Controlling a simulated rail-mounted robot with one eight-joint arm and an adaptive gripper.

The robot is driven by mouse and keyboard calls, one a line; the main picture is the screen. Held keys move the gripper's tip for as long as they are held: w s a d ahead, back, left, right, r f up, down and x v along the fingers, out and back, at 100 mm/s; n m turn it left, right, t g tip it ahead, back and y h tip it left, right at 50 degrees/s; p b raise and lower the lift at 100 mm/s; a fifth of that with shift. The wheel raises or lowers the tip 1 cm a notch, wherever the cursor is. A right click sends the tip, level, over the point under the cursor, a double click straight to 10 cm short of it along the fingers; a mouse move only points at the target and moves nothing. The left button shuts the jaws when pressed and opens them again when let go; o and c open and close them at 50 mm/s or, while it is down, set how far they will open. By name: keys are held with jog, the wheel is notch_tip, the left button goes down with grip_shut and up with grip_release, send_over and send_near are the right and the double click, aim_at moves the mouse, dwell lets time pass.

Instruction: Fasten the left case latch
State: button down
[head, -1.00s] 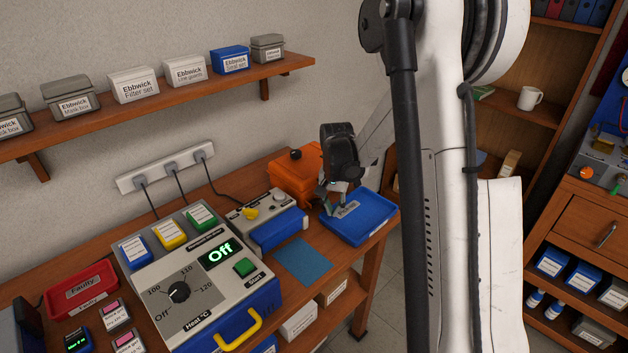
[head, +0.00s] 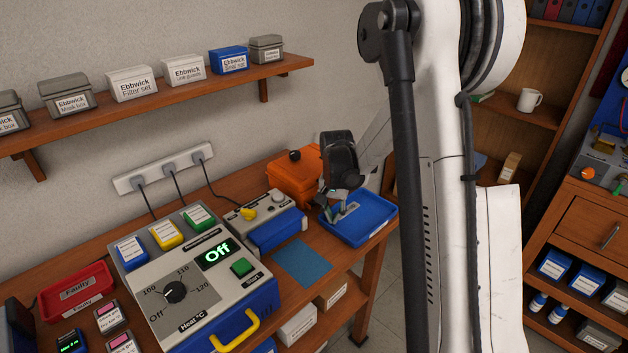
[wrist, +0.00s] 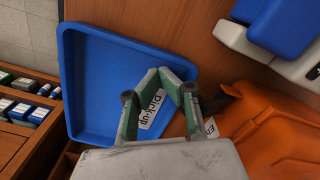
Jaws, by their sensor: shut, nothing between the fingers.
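The orange case (head: 294,183) stands on the bench against the wall, left of my gripper in the head view. In the wrist view the case (wrist: 268,138) fills the lower right, partly cut off by the frame and covered by my gripper. I cannot make out the left latch clearly in either view. My gripper (wrist: 166,76) is shut and empty, its fingertips over the blue pick-up tray (wrist: 95,85), beside the case. In the head view my gripper (head: 343,213) is low over the tray; whether it touches the tray is unclear.
A grey and blue device with a yellow knob (head: 250,212) stands left of the tray. A blue mat (head: 302,262) lies in front of it. The heater unit (head: 190,290) reads Off. A wall shelf (head: 190,88) with boxes hangs above. The tray looks empty.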

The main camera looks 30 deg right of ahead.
jog(key=shift+w+a+r, duration=0.1)
jog(key=shift+w+a, duration=0.05)
jog(key=shift+w, duration=0.35)
jog(key=shift+w+a+r, duration=0.15)
jog(key=shift+w+r, duration=0.1)
jog(key=shift+w+a+r, duration=0.4)
jog(key=shift+w+r, duration=0.25)
jog(key=shift+w, duration=0.15)
jog(key=shift+w+a+f, duration=0.2)
jog(key=shift+w+f, duration=0.2)
jog(key=shift+w, duration=0.25)
jog(key=shift+s+r, duration=0.2)
jog(key=shift+r, duration=0.1)
jog(key=shift+d+r+p, duration=0.15)
jog(key=shift+r+p, duration=0.3)
jog(key=shift+p, duration=0.1)
jog(key=shift+s+d+r+p, duration=0.3)
jog(key=shift+s+r, duration=0.25)
jog(key=shift+r, duration=0.2)
jog(key=shift+s+d+r+p, duration=0.15)
jog(key=shift+s+r+p, duration=0.15)
jog(key=shift+s+r, duration=0.3)
jog(key=shift+s+d+r+p, duration=0.15)
jog(key=shift+s+r+p, duration=0.25)
jog(key=shift+r, duration=0.4)
jog(key=shift+s+d+r+p, duration=0.15)
jog(key=shift+s+r+p, duration=0.2)
jog(key=shift+r, duration=0.45)
